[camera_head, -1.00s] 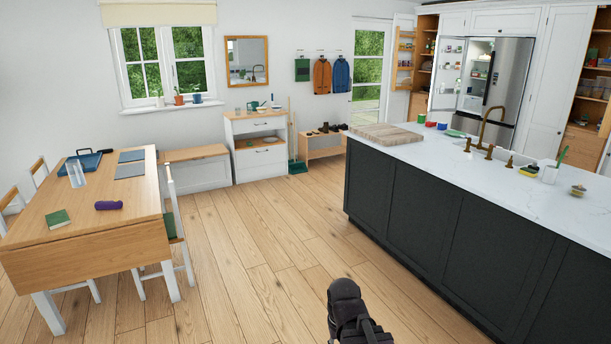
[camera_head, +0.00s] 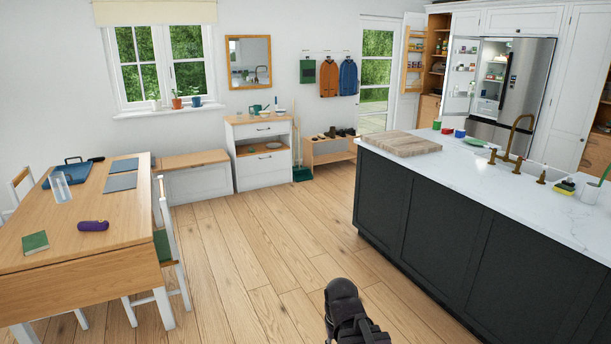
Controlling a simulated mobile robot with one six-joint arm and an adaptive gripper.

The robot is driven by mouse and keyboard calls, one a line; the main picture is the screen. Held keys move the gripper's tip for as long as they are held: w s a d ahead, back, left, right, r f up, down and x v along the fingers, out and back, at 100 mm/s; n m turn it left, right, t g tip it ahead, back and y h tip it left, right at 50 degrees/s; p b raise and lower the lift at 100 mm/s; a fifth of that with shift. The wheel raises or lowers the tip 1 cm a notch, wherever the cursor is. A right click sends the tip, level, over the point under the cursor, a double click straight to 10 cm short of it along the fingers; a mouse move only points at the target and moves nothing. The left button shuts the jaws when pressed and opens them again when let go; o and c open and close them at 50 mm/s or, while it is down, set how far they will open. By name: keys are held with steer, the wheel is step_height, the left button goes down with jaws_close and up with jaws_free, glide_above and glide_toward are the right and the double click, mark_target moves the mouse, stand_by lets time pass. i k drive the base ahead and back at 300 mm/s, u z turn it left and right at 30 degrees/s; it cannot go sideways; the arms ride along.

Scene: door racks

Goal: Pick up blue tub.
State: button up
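A small blue tub-like item (camera_head: 460,133) stands on the white island top near its far edge, in front of the open fridge. It is too small to make out in detail. A red item (camera_head: 447,131) and a green item (camera_head: 436,125) stand just left of it. My gripper (camera_head: 345,315) shows as a dark shape at the bottom centre, over the floor and far from the blue item. Its fingers cannot be made out.
A wooden table (camera_head: 95,230) and chairs stand at left. The plank floor (camera_head: 260,240) between is clear. A blue pot (camera_head: 196,101) sits on the windowsill.

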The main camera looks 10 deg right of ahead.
mark_target(461, 132)
steer(key=u, duration=0.05)
steer(key=i, duration=6.5)
